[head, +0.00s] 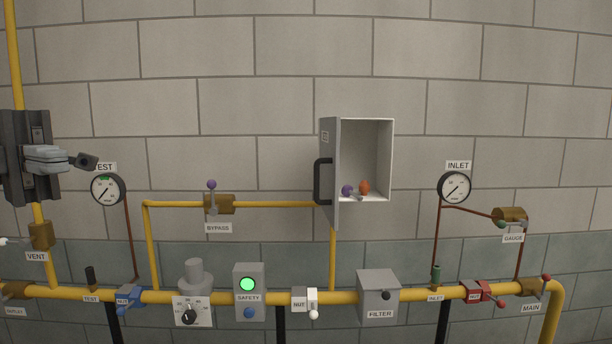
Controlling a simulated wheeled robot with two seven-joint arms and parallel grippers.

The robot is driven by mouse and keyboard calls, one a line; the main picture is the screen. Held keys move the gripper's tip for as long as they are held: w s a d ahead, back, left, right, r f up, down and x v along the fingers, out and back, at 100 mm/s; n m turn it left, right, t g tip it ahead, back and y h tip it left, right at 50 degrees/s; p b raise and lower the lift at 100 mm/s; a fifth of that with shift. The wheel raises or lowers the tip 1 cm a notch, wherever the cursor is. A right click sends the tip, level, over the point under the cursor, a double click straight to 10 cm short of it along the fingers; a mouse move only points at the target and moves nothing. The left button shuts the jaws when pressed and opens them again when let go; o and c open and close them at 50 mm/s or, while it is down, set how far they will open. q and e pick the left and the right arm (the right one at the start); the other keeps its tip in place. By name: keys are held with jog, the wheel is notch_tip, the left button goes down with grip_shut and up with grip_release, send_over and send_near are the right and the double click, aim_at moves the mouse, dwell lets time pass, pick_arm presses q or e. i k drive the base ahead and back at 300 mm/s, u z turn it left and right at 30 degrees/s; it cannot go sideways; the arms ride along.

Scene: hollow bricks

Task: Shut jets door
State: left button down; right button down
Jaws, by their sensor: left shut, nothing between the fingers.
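The wall cabinet (365,135) is a pale open box at centre right. Its grey door (328,205) stands swung open on the left side, seen nearly edge-on and pointing out toward me. A dark handle (319,182) is on the door's outer face. A small label on the door is too small to read. Inside, a purple thing (347,190) and an orange thing (364,187) rest on the cabinet floor. My left gripper (88,161) is shut and empty at the far left, well away from the door. My right gripper is not in view.
Yellow pipes (230,297) run below the cabinet, with valves and a filter box (380,290). The bypass valve (219,204) sits left of the door. The inlet gauge (454,187) is to the right. The wall above is bare.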

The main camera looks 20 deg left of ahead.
aim_at(326, 167)
jog(key=i, duration=1.4)
